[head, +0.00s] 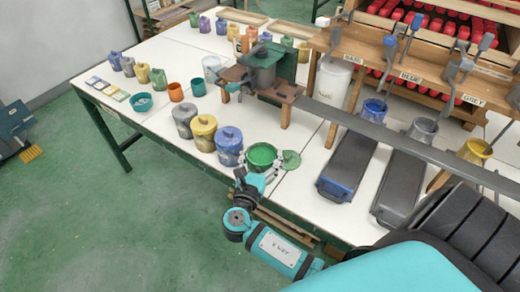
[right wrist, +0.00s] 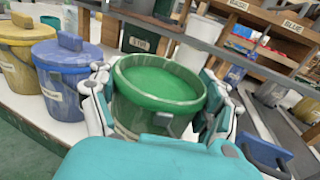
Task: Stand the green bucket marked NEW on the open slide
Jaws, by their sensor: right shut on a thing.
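The green bucket (head: 261,153) is open at the top, and green shows inside it. In the right wrist view the bucket (right wrist: 155,88) sits upright between the fingers of my right gripper (head: 257,172), which is shut on it. The NEW mark cannot be made out. The bucket is at the table's front edge; whether its bottom touches the table is hidden. Two long dark grey slides lie to its right, one below the BLUE sign (head: 352,165) and one below the GREY sign (head: 400,185). I cannot tell which one is open. My left gripper is not in view.
Lidded blue (head: 229,145), yellow (head: 203,132) and grey (head: 184,120) buckets stand left of the green bucket. A green disc (head: 291,159) is close to its right. A wooden stand (head: 285,93) with a dark pot and a long grey rail (head: 400,148) are behind. White tabletop shows between.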

